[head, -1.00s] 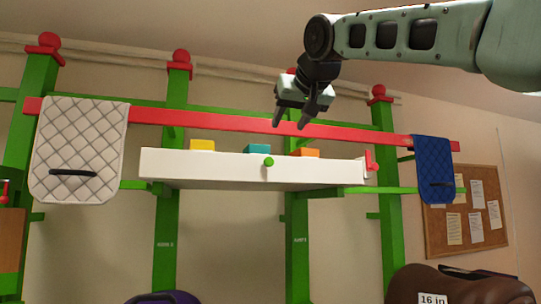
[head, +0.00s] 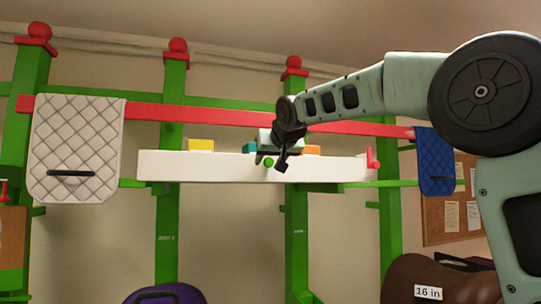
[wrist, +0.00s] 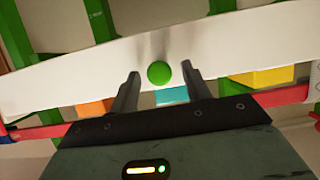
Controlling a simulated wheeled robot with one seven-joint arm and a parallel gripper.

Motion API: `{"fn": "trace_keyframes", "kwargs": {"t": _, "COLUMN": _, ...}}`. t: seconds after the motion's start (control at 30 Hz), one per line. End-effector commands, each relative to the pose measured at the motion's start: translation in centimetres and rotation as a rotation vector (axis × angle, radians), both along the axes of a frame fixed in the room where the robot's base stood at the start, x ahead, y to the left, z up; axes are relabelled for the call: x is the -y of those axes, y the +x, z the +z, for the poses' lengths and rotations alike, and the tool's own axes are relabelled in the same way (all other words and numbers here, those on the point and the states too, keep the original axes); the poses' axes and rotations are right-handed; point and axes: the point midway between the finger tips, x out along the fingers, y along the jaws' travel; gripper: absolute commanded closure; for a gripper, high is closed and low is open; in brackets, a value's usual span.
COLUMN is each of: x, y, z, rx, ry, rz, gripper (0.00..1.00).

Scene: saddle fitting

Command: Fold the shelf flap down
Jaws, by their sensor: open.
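The shelf flap (head: 210,167) is a long white panel across the green frame in the head view, standing upright in front of several coloured blocks. A green knob (head: 268,163) sits near its middle. My gripper (head: 270,163) is at the knob, with one finger on each side of it. In the wrist view the green knob (wrist: 159,73) shows between my two open fingers (wrist: 160,85), with a gap on both sides. The white flap (wrist: 70,75) runs across behind the fingers. I cannot tell whether a finger touches the flap.
A yellow block (head: 201,145) and an orange block (head: 312,149) show above the flap's edge. A red latch-like piece (head: 372,158) is at its right end. A red rail (head: 200,116) runs above, with a white quilted pad (head: 75,140) and a blue pad (head: 435,155).

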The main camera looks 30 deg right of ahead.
Motion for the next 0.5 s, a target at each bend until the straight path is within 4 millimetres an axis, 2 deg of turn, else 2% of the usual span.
{"fn": "trace_keyframes", "kwargs": {"t": 0.23, "x": 0.03, "y": 0.07, "z": -0.08, "rx": 0.0, "ry": 0.0, "rz": 0.0, "gripper": 0.52}}
{"fn": "trace_keyframes", "kwargs": {"t": 0.27, "x": 0.04, "y": 0.07, "z": -0.08, "rx": 0.0, "ry": 0.0, "rz": 0.0, "gripper": 0.58}}
{"fn": "trace_keyframes", "kwargs": {"t": 0.4, "x": 0.04, "y": 0.06, "z": -0.06, "rx": 0.0, "ry": 0.0, "rz": 0.0, "gripper": 0.97}}
{"fn": "trace_keyframes", "kwargs": {"t": 0.43, "x": 0.03, "y": 0.07, "z": -0.06, "rx": 0.0, "ry": 0.0, "rz": 0.0, "gripper": 1.0}}
{"fn": "trace_keyframes", "kwargs": {"t": 0.5, "x": 0.04, "y": 0.06, "z": -0.06, "rx": 0.0, "ry": 0.0, "rz": 0.0, "gripper": 1.0}}
